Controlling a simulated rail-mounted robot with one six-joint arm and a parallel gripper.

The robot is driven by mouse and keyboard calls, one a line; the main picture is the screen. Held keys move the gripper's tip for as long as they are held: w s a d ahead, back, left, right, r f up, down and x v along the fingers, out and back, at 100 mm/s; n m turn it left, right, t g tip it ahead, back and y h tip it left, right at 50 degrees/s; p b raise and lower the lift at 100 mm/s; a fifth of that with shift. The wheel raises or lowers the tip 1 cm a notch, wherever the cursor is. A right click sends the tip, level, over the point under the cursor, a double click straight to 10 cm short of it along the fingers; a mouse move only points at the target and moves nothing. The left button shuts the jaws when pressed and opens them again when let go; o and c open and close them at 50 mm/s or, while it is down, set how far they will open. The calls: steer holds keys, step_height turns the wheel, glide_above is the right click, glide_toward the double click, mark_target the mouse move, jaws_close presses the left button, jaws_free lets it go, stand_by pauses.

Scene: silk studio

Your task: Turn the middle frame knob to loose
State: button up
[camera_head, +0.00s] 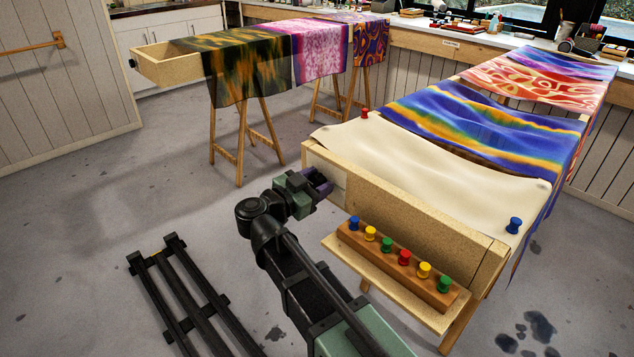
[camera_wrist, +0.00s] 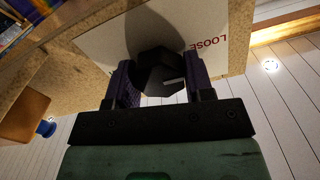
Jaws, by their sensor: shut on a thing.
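The near wooden frame (camera_head: 405,205) holds plain cream silk (camera_head: 430,165). A pale plate (camera_head: 326,172) is on its left end. In the wrist view the plate (camera_wrist: 105,42) carries the red word LOOSE (camera_wrist: 214,30) to the upper right of a dark faceted knob (camera_wrist: 158,62). A short pale mark shows on the knob, lying roughly level in the picture. My gripper (camera_wrist: 163,84) is shut on the knob, one purple finger on each side. In the head view my gripper (camera_head: 322,186) is against the plate and hides the knob.
A wooden block with several coloured pins (camera_head: 404,257) sits on a shelf (camera_head: 385,290) right of my arm. A red pin (camera_head: 365,114) and a blue pin (camera_head: 514,225) stand at the silk's edges. Another draped frame (camera_head: 165,64) stands behind left. Open floor (camera_head: 120,190) lies left.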

stand_by(0.4)
steer(key=o, duration=0.9)
steer(key=shift+o, duration=0.2)
steer(key=v, duration=1)
steer(key=shift+s+a, duration=0.3)
